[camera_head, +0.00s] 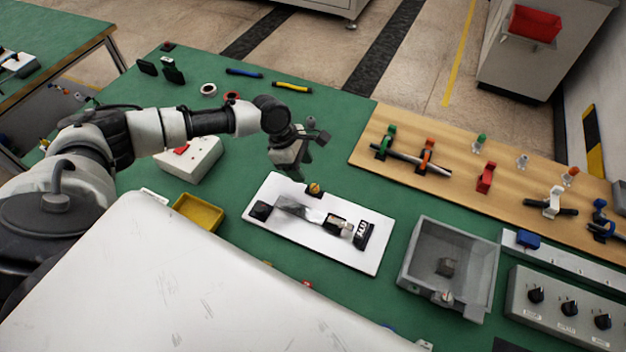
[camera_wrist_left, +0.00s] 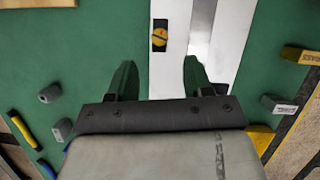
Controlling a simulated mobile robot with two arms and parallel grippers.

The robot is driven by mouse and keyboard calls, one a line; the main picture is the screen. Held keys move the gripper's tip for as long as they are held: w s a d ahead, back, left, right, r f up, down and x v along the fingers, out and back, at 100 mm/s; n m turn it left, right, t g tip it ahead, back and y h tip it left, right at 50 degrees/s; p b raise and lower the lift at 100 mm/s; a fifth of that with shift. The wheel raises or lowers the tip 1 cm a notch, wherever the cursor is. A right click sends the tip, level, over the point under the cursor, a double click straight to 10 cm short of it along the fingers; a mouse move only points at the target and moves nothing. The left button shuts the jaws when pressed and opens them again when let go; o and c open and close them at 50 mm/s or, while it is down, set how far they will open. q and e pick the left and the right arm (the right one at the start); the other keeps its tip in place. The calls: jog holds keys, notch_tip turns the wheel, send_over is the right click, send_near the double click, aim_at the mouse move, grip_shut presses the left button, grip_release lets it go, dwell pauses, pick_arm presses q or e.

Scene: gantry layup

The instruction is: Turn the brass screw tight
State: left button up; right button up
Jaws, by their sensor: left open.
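The brass screw (camera_head: 314,188) sits in a small black block at the far edge of a white plate (camera_head: 345,262) on the green table. In the left wrist view the round screw head (camera_wrist_left: 159,37) shows a dark slot and lies ahead of the fingers, roughly between their lines. My left gripper (camera_head: 298,168) hangs just beyond the plate, above and behind the screw, apart from it. In its wrist view the two fingers (camera_wrist_left: 158,75) are spread with nothing between them. My right gripper is not in view.
The white plate also bears a metal strip and dark blocks. A yellow tray (camera_head: 198,213) and a white box with a red switch (camera_head: 188,158) lie to the left. A grey bin (camera_head: 408,262) stands to the right. A wooden board (camera_head: 460,182) holds clamps at the back right.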

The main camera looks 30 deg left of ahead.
aim_at(314, 187)
pick_arm(q)
jog(key=x, duration=0.7)
jog(key=c, duration=0.9)
